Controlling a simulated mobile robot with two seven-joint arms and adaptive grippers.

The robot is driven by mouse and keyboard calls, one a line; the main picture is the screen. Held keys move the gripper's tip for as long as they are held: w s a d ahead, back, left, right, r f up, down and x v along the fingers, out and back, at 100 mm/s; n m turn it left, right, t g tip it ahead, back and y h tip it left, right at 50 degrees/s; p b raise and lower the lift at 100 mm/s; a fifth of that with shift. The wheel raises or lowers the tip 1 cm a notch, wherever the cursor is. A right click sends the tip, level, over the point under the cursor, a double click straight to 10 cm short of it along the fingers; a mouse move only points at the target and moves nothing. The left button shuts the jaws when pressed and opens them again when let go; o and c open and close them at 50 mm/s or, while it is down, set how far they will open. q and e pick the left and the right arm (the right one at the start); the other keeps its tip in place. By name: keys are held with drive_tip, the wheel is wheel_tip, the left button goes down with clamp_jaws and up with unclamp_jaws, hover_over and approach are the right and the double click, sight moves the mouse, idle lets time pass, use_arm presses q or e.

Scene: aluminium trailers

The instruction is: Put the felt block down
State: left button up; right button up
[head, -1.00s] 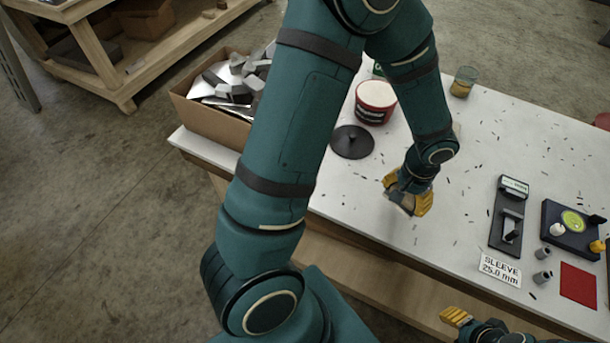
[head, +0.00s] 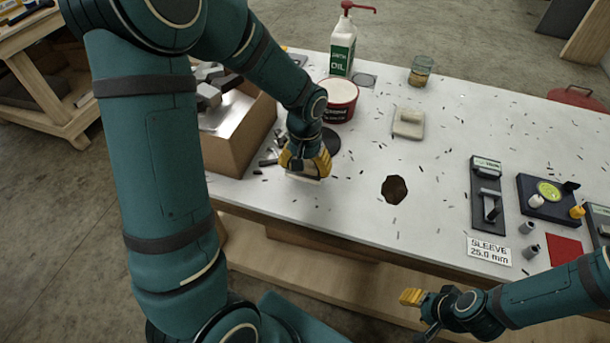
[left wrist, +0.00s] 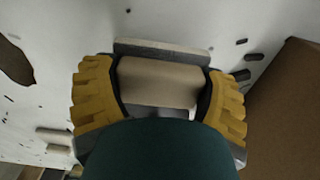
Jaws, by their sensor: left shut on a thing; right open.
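My left gripper (head: 304,165) is shut on a pale beige felt block with a grey-edged base. The felt block (left wrist: 158,82) sits between the yellow fingers in the left wrist view. In the head view only the pale lower edge of the block (head: 303,179) shows under the fingers. It is at or just above the white table's left part, near the cardboard box; I cannot tell whether it touches the top. My right gripper (head: 420,312) is open and empty in front of the table's front edge.
A cardboard box (head: 236,148) of metal offcuts stands left of the gripper. A red tub (head: 338,103) and partly hidden black lid (head: 331,141) are behind it. A dark brown patch (head: 395,189) and another pale block (head: 408,121) lie to the right. Dark chips are scattered on the table.

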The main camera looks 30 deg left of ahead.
sight(305, 174)
use_arm(q)
drive_tip(key=shift+f+b, duration=0.4)
drive_tip(key=shift+f, duration=1.3)
drive_tip(key=shift+f, duration=0.1)
drive_tip(key=o, duration=1)
drive_tip(key=shift+r, duration=0.2)
wheel_tip(305, 174, up, 12)
drive_tip(key=p, duration=0.3)
drive_tip(key=shift+f, duration=0.1)
